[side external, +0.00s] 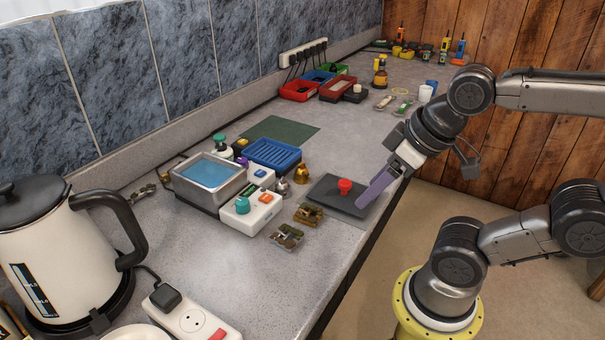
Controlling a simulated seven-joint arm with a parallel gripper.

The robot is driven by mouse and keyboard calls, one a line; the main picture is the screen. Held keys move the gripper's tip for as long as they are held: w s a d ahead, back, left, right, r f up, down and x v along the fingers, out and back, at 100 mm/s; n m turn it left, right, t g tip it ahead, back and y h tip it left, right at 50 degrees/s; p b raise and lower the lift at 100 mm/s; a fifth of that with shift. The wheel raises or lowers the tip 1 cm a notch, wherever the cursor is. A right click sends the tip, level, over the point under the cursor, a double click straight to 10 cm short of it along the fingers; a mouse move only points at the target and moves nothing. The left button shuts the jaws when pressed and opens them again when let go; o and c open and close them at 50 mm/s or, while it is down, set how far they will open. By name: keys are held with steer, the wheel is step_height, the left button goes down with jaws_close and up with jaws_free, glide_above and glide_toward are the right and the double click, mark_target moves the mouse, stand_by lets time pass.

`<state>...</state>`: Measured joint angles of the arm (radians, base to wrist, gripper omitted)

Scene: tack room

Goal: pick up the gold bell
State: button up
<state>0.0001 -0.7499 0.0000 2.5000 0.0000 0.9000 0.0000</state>
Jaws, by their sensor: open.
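The gold bell (301,174) is small and stands on the grey counter, between the blue rack and the dark square plate. A small silvery piece (283,186) stands close to its lower left. My gripper (362,205) has purple fingers and hangs over the right part of the dark plate, to the right of the bell and nearer the counter's front edge. It is apart from the bell. From this side the fingers overlap, and I see nothing held between them.
The dark plate (325,197) carries a red knob (345,186). A white control box (250,212), a blue rack (272,154) and a metal water bath (205,183) stand left of the bell. Small metal pieces (287,236) lie in front. The counter behind the plate is clear.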

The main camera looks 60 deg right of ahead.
stand_by(0.3)
steer(key=shift+c, duration=0.6)
